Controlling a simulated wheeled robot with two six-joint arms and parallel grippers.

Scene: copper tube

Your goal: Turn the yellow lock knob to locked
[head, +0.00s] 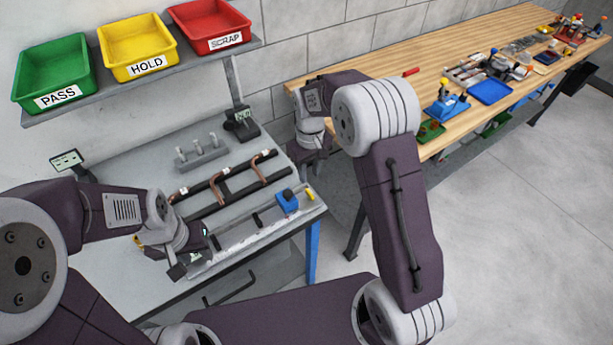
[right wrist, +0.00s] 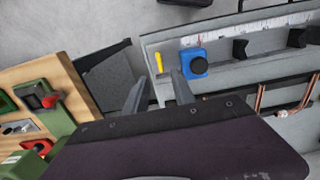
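A small yellow knob (head: 310,194) sits at the right end of the grey rail fixture (head: 250,240), beside a blue block with a black knob (head: 287,201). In the right wrist view the yellow knob (right wrist: 158,62) looks like a short lever, left of the blue block (right wrist: 193,65). My right gripper (right wrist: 159,78) is open and empty; its fingertips point toward the knob, which shows between them, without clear contact. In the head view my right gripper (head: 314,172) hangs behind the knob. My left gripper (head: 185,262) is low over the fixture's left end; its fingers are unclear.
Copper tubes (head: 218,190) lie across black bars behind the fixture. Grey pegs (head: 200,150) stand farther back. Green, yellow and red bins (head: 140,45) sit on a shelf above. A wooden workbench (head: 430,70) with tools and trays stands to the right, separated by a floor gap.

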